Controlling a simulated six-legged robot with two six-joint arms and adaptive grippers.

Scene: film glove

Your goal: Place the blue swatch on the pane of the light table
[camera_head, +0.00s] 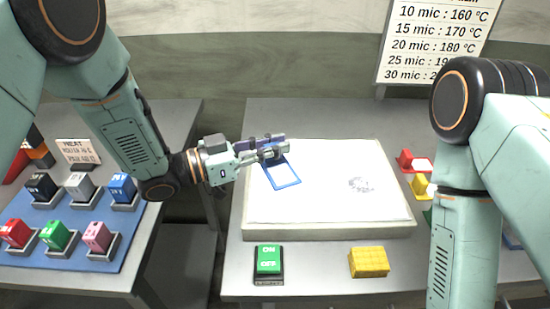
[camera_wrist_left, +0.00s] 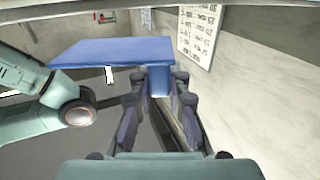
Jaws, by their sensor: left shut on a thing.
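In the head view the swatch lies over the pane's upper left part. I cannot tell whether it touches the pane. My right gripper is hidden; only its arm shows.
A green switch block (camera_head: 268,262) and a yellow block (camera_head: 368,262) stand in front of the light table. Red (camera_head: 414,163) and yellow pieces lie to its right. A blue mat (camera_head: 70,225) with several coloured blocks is on the left table. A temperature sign (camera_head: 435,40) stands behind.

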